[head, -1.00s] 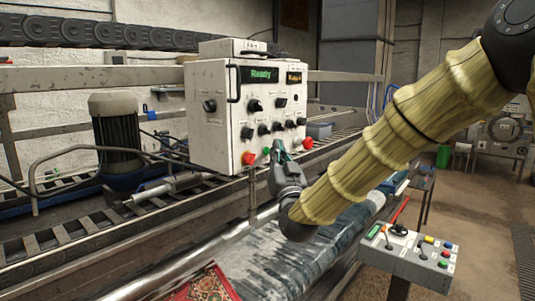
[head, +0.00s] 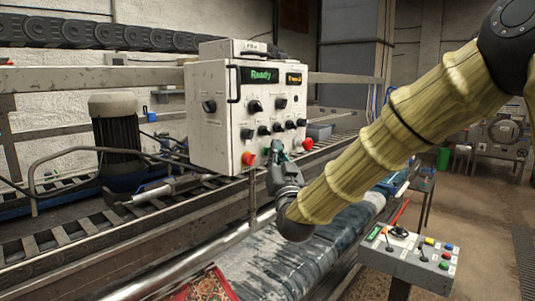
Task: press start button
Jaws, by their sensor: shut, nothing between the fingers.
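A white control box (head: 215,110) stands in the middle of the head view. A green screen (head: 259,75) on its front reads "Ready". Its front carries several black knobs, a red button (head: 248,158) at the lower left and a red knob (head: 307,144) at the right. A small green button (head: 266,151) shows beside the red button, at the left edge of my gripper. My gripper (head: 278,147) is shut and empty, its tips up against or just in front of the box's lower front. I cannot tell whether they touch it. The fingers hide part of the lower panel.
A second panel (head: 398,262) with coloured buttons and levers stands at the lower right. A wet grey conveyor bed runs below the box, with a red patterned rug (head: 208,287) at its front. A motor (head: 115,125) stands left. Open floor lies at the right.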

